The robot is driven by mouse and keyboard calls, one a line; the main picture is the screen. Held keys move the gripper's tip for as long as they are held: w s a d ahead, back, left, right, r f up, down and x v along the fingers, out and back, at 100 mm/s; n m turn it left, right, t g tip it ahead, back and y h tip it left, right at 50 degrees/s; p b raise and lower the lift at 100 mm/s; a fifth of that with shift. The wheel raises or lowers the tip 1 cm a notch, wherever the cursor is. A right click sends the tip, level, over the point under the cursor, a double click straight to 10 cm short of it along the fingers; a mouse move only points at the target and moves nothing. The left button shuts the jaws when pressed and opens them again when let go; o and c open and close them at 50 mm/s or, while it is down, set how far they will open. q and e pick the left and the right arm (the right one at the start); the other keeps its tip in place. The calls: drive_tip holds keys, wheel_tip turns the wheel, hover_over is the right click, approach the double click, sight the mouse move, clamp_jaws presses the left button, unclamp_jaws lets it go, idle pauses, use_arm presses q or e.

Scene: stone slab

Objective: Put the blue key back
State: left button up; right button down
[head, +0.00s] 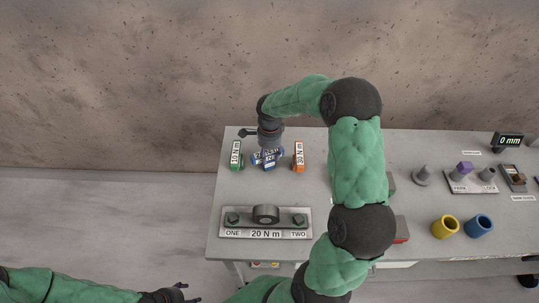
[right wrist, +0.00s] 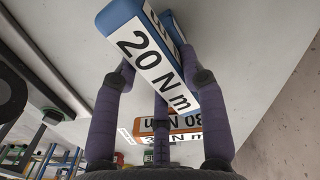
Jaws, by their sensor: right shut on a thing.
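The blue key (head: 268,165) is a blue block with a white label; the label reads 20 N m in the right wrist view (right wrist: 150,55). My right gripper (head: 269,146) is shut on it, its purple fingers (right wrist: 160,85) around the block. The blue key is between the green key (head: 236,155) and the orange key (head: 298,156), and looks turned relative to them. Whether it touches the table is hard to tell. The orange key, marked 30 N m, also shows in the right wrist view (right wrist: 172,124). My left gripper (head: 172,294) is empty at the bottom edge, fingers apart.
A metal plate (head: 265,234) marked ONE, 20 N m and TWO lies in front, with two bolts and a dark ring. My right arm hides part of the table (head: 320,140). Yellow (head: 445,226) and blue (head: 478,226) cups and small fixtures stand at the right.

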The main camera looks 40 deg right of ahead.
drive_tip(key=shift+f, duration=0.15)
drive_tip(key=c, duration=0.7)
unclamp_jaws()
drive_tip(key=shift+r, duration=0.3)
wheel_tip(320, 180, up, 12)
drive_tip(key=p, duration=0.2)
drive_tip(key=shift+f, duration=0.15)
drive_tip(key=shift+a+f, duration=0.1)
